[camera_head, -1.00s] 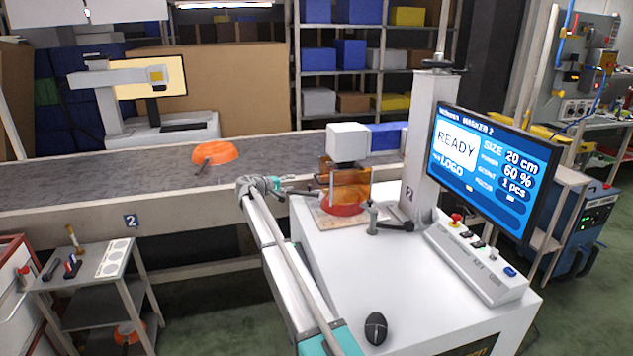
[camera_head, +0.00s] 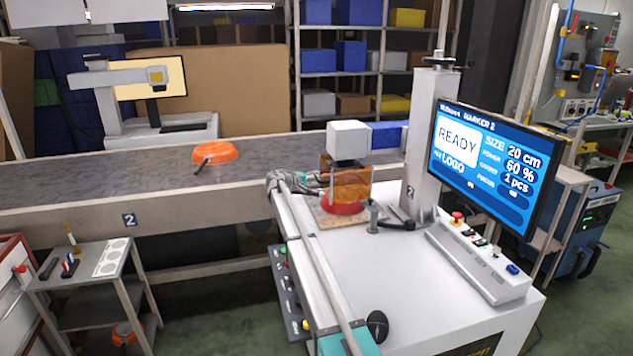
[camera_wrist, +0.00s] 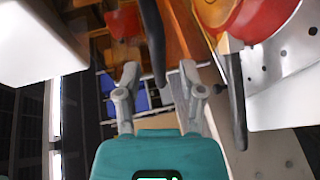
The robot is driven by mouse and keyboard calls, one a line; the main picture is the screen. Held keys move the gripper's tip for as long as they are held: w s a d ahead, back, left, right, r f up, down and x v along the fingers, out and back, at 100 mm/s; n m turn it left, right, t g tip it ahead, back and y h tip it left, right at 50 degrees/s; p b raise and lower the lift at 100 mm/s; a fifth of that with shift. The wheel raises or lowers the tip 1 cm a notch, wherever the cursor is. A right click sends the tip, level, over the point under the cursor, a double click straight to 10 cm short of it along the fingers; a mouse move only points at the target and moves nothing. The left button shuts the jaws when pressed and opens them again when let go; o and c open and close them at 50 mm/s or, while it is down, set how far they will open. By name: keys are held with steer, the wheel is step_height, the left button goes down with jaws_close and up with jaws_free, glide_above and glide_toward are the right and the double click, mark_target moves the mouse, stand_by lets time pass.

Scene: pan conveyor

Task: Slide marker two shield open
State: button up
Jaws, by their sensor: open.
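Marker two's shield (camera_head: 360,180) is a see-through orange panel below the white marker head (camera_head: 348,141), in front of the pan. Behind and under it sits a red-orange pan (camera_head: 343,208) on the marker's plate. My gripper (camera_head: 312,189) is just left of the shield, low over the white marker table. Whether a finger touches the shield cannot be told.
The conveyor (camera_head: 90,185) runs behind, bearing another orange pan (camera_head: 216,152). A clamp handle (camera_head: 374,216) and column (camera_head: 428,150) stand right of the shield. The monitor (camera_head: 490,160) reads READY.

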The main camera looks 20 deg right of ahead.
steer(key=shift+x, duration=0.8)
jaws_close()
